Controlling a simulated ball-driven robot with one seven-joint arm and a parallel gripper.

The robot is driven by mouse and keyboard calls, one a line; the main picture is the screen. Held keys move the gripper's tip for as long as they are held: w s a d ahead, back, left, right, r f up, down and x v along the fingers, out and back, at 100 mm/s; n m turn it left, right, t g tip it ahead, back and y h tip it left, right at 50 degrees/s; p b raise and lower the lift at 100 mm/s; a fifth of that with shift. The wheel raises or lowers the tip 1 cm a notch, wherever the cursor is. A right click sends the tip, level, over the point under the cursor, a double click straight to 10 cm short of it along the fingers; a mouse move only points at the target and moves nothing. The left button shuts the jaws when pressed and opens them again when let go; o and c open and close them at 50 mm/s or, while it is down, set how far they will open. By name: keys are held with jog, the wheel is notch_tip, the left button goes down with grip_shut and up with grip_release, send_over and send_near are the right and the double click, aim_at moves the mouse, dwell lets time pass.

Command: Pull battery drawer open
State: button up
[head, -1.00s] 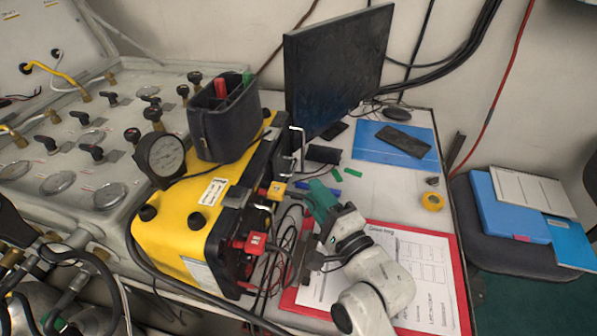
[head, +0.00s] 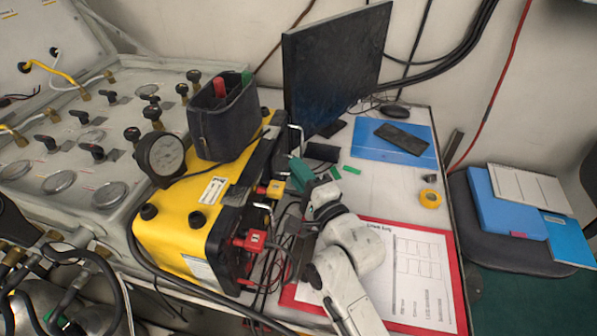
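The yellow and black box unit (head: 190,225) stands on the desk, with its black front side facing right. That side carries metal handles (head: 262,212), a red connector (head: 250,240) and a yellow connector (head: 275,189). I cannot tell which part is the battery drawer. My gripper (head: 300,172), green at its end, is close to the upper part of the black side, near a metal handle (head: 296,140). I cannot make out its fingers or whether it touches the handle. My white arm comes up from the bottom and hides part of the desk.
A dark pouch (head: 222,122) and a gauge (head: 160,158) sit on the unit. A monitor (head: 335,70) stands behind. A red clipboard (head: 455,270), yellow tape (head: 430,198) and blue folder (head: 365,150) lie to the right.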

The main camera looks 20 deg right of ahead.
grip_shut()
dwell(1.1)
